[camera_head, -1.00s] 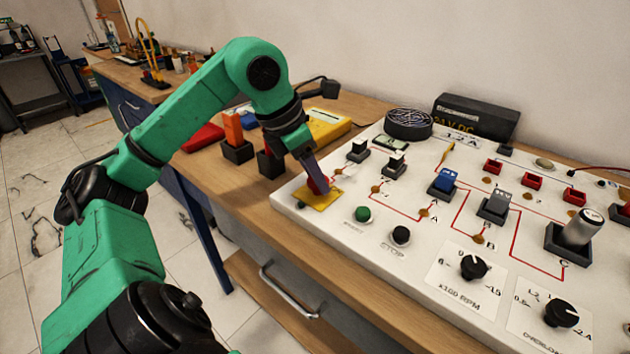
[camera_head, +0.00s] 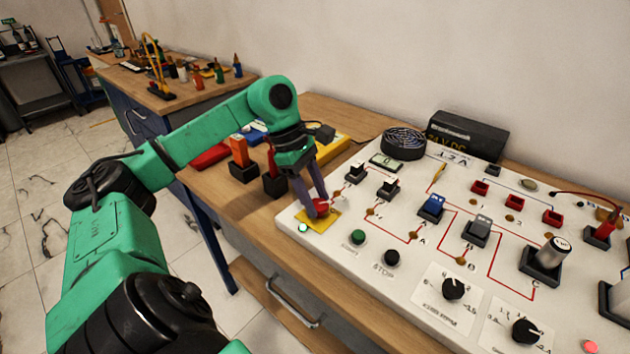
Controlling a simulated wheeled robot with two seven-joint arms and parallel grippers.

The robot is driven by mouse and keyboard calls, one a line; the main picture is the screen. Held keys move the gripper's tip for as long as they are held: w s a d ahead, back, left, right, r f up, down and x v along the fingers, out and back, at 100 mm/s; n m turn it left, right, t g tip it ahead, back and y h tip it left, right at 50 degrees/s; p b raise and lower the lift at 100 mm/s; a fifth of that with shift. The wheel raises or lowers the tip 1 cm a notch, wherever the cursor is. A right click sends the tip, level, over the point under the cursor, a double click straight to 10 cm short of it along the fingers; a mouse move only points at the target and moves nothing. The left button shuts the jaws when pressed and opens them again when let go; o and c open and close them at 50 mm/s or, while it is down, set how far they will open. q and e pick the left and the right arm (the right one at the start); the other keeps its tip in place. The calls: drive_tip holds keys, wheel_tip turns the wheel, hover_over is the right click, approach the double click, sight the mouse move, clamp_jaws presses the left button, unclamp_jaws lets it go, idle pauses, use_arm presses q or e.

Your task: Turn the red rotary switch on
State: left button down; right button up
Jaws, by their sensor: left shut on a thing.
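The red rotary switch (camera_head: 321,205) sits on a yellow plate (camera_head: 325,222) at the left end of the white panel (camera_head: 400,258). My left gripper (camera_head: 316,207) reaches down from above with its fingers around the red knob, shut on it. The fingers hide part of the knob. A small lamp (camera_head: 303,228) beside the yellow plate glows pale green. My right gripper is not in view.
A green button (camera_head: 358,237) and a black button (camera_head: 392,258) lie right of the plate. Black dials (camera_head: 453,289), blue and grey switches and a tall grey-white knob (camera_head: 551,252) stand on the panel. Dark holders (camera_head: 243,172) stand left of it.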

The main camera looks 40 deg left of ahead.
use_arm(q)
drive_tip(key=shift+w+r+m+g+p, duration=0.1)
drive_tip(key=shift+r+m+g+p, duration=0.2)
drive_tip(key=shift+m+p, duration=0.75)
drive_tip(key=shift+f+m+p, duration=0.2)
drive_tip(key=shift+m+p, duration=0.05)
drive_tip(key=shift+p, duration=0.3)
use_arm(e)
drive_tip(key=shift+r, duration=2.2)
use_arm(q)
drive_tip(key=shift+c, duration=1.5)
unclamp_jaws()
drive_tip(key=p+v, duration=0.3)
drive_tip(key=v, duration=1.1)
drive_tip(key=shift+a+p, duration=0.35)
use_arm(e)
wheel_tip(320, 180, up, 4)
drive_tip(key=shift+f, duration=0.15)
